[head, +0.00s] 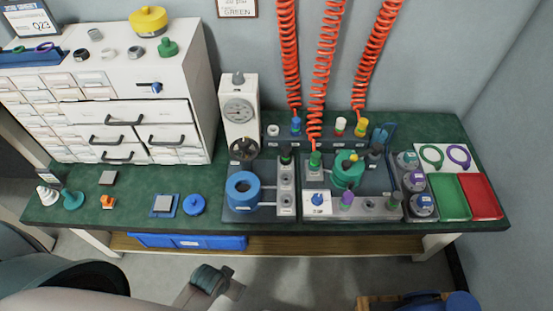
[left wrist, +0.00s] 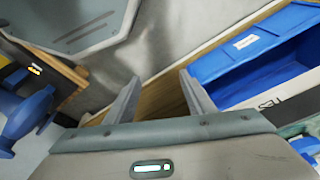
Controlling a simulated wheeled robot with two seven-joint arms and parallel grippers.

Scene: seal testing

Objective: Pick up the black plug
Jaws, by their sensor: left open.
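A small black plug (head: 286,155) stands upright at the top of a light grey block in the middle of the bench, in the head view. Another dark plug (head: 376,152) stands further right, behind the fixture. A dark grey-green one (head: 393,201) is at the fixture's front right. I cannot tell for sure which is the black plug. My left gripper (head: 213,285) is low in front of the bench, well away from the plugs. In the left wrist view its two fingers (left wrist: 160,76) are apart with nothing between them. My right gripper is not in view.
A blue bin (left wrist: 235,58) sits on the wooden shelf under the bench; it also shows in the head view (head: 190,242). Orange coiled hoses (head: 318,75) hang down to the fixture. A white drawer cabinet (head: 185,85) fills the left. Green (head: 449,197) and red trays (head: 478,193) lie at right.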

